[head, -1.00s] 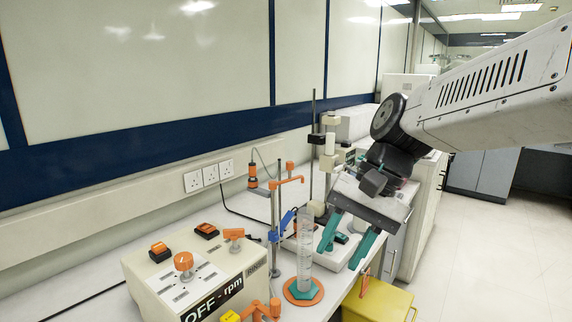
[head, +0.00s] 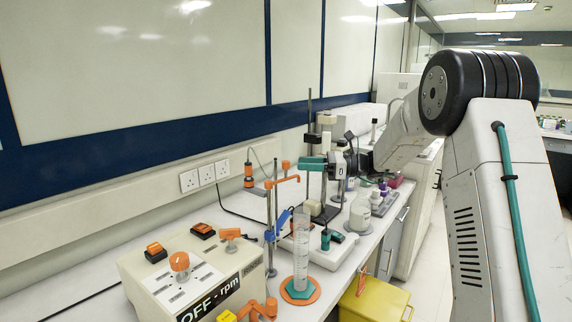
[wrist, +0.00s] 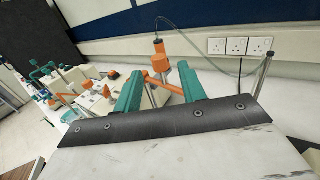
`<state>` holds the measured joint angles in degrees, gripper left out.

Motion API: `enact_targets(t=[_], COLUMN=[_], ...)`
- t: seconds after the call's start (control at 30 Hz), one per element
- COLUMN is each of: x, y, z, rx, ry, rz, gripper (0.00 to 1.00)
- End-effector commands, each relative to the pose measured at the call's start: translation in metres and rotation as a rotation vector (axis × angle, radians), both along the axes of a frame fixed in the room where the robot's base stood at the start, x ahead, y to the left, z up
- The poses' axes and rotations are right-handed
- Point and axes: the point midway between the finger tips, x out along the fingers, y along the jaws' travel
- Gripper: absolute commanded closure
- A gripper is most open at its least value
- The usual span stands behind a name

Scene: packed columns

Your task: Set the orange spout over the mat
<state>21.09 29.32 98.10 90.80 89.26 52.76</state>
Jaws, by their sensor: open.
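The orange spout (head: 283,180) is a short arm on top of a thin metal post, with an upright orange knob at one end. Its outer end points right, high above and near the clear measuring cylinder (head: 301,250). The cylinder stands upright on its teal base on the round orange mat (head: 315,296). My gripper (head: 312,163) is open at about the knob's height, just right of it in the head view. In the wrist view the orange knob (wrist: 190,82) shows between my open teal fingers (wrist: 157,85). I cannot tell whether they touch it.
A cream control box (head: 195,275) with orange knobs stands at the front left. A yellow bin (head: 374,300) is below the bench edge.

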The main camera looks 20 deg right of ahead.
Motion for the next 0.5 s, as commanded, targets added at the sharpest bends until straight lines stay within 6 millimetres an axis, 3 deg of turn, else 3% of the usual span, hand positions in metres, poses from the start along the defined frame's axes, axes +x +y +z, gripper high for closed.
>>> enact_targets(t=[0.23, 0.5], x=[0.014, 0.023], y=[0.04, 0.059], z=[0.0, 0.0], rx=[-0.003, -0.004], ry=[-0.001, -0.002], rz=[0.005, 0.002], gripper=[0.59, 0.59])
